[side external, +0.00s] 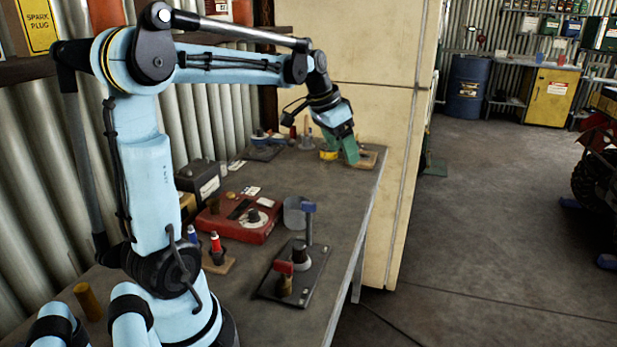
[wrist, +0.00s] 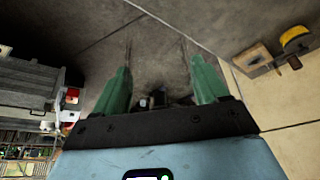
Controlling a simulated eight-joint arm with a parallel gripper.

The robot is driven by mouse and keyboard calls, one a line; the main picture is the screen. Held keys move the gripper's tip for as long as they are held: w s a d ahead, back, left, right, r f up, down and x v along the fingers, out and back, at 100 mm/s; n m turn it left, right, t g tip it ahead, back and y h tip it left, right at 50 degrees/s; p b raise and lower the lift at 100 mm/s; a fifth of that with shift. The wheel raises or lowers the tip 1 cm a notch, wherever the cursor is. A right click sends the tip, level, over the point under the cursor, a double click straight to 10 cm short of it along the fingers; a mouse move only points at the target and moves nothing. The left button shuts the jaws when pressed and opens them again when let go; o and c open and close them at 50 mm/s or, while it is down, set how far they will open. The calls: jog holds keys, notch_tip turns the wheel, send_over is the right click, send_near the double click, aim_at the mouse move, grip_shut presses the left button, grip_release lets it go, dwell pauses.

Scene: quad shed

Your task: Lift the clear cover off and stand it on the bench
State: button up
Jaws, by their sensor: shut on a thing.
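My gripper (side external: 343,148) is at the far end of the bench (side external: 338,215), beside a small wooden base (side external: 367,160). In the wrist view its green fingers (wrist: 160,65) stand wide apart, shut on the clear cover (wrist: 158,55). The cover is so transparent that only faint upright edge lines show between and beyond the fingertips. In the side view I cannot make out the cover, so its height over the bench is unclear. The wooden base also shows at the right of the wrist view (wrist: 252,56), apart from the fingers.
A yellow round piece (side external: 329,154) lies near the gripper. A red box (side external: 236,220), a black battery (side external: 198,179) and a dark plate (side external: 310,280) with fittings take up room. The right bench strip is bare.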

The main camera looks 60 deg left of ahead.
notch_tip(320, 180, down, 16)
jog(key=shift+f, duration=0.2)
dwell(0.7)
jog(key=shift+f, duration=0.3)
dwell(0.5)
jog(key=o, duration=1.1)
jog(key=shift+r, duration=0.1)
jog(key=shift+r, duration=2.95)
jog(key=shift+d, duration=0.1)
jog(key=s+d+r+t, duration=0.1)
jog(key=s+d+r, duration=0.1)
jog(key=s+d, duration=0.3)
jog(key=s+d+r+t, duration=0.1)
jog(key=s+d+r, duration=0.2)
jog(key=d, duration=1.1)
jog(key=shift+s+d+t, duration=0.2)
jog(key=shift+s+t, duration=0.2)
jog(key=shift+s, duration=0.75)
